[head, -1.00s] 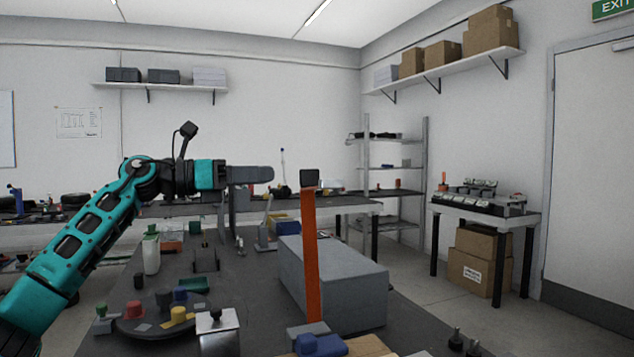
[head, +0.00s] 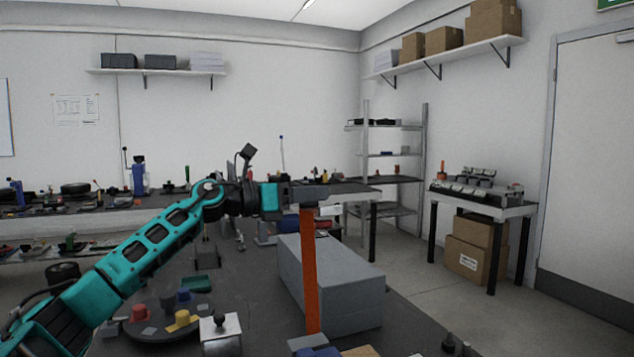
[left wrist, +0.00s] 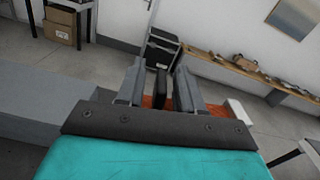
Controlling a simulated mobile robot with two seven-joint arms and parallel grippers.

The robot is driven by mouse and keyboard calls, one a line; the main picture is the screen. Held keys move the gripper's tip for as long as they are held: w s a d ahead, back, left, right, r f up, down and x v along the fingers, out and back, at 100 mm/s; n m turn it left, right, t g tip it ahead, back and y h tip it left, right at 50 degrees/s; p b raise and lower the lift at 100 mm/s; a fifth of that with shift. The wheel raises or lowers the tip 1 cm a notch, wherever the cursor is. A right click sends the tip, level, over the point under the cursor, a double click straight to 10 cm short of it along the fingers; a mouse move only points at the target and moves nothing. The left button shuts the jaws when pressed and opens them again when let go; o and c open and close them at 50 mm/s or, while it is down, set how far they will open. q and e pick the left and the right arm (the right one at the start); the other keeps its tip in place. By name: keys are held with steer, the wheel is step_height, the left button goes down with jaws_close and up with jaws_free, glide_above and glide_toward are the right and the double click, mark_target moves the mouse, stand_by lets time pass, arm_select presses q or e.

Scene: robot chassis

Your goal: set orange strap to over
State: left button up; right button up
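The orange strap (head: 310,270) stands upright at the near left side of a long grey box (head: 345,285) on the dark table. Its top end has a black tab, which the gripper covers in the head view. My left gripper (head: 318,192) is at the top of the strap. In the left wrist view, the black tab (left wrist: 160,84) sits between the two grey fingers (left wrist: 159,88), with a gap visible on each side, and some orange shows behind them. The gripper looks open around the tab. My right gripper is not in view.
On the table (head: 245,285) left of the box are a round dark tray (head: 150,330) with coloured knobs, a silver block with a black knob (head: 220,335) and a green tray (head: 196,284). A blue piece (head: 318,352) lies near the strap's foot.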

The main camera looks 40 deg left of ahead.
arm_select(q)
steer(key=shift+w+d, duration=0.4)
steer(key=shift+w, duration=0.2)
jaws_close()
stand_by(0.3)
